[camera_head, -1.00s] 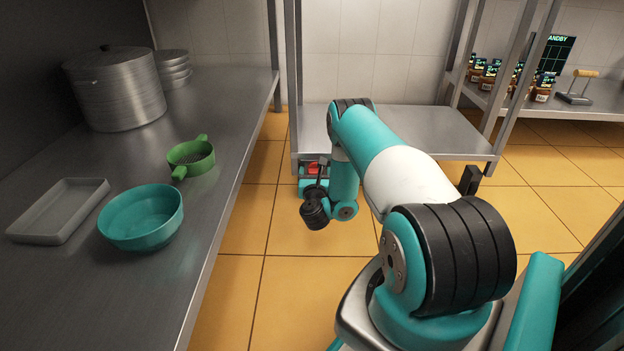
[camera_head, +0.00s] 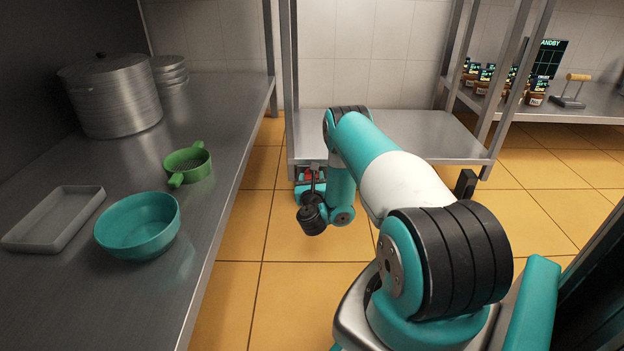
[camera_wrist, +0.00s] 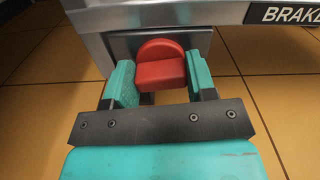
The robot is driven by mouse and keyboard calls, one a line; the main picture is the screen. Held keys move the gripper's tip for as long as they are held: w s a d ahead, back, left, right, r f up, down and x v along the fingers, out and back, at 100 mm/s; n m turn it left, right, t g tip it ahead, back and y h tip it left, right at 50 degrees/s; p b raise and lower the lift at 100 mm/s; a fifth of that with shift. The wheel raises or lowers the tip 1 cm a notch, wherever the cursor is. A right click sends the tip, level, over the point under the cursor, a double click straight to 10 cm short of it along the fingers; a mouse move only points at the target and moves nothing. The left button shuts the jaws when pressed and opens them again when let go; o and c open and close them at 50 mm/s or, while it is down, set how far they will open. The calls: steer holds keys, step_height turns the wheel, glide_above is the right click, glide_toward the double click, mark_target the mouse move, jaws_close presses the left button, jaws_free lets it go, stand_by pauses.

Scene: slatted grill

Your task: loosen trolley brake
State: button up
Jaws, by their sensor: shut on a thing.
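The trolley brake is a red knob (camera_wrist: 161,66) on a metal housing (camera_wrist: 130,45) at the trolley's lower edge, beside a plate marked "BRAKE" (camera_wrist: 290,12). In the wrist view, my gripper (camera_wrist: 161,72) has its teal fingers on the left and right sides of the red knob and is shut on it. In the head view, my gripper (camera_head: 311,180) is at the front left edge of the metal trolley (camera_head: 405,150). A small part of the red knob (camera_head: 309,175) shows there; my wrist and arm hide much of the rest.
A steel counter (camera_head: 215,215) runs along the left, with a large pot (camera_head: 113,100), a green strainer (camera_head: 187,164), a teal bowl (camera_head: 138,225) and a grey tray (camera_head: 50,220). A shelf with jars (camera_head: 537,93) stands back right. The tiled floor (camera_head: 280,235) between counter and arm is clear.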

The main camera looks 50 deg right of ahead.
steer(key=n, duration=0.4)
steer(key=shift+a+f+p, duration=0.1)
steer(key=shift+p, duration=0.3)
steer(key=n, duration=0.4)
steer(key=shift+f, duration=0.1)
steer(key=n, duration=0.3)
steer(key=shift+b, duration=0.35)
steer(key=shift+w+n, duration=0.1)
steer(key=shift+n, duration=1.9)
steer(key=o, duration=0.9)
steer(key=shift+o, duration=0.2)
steer(key=shift+a, duration=0.15)
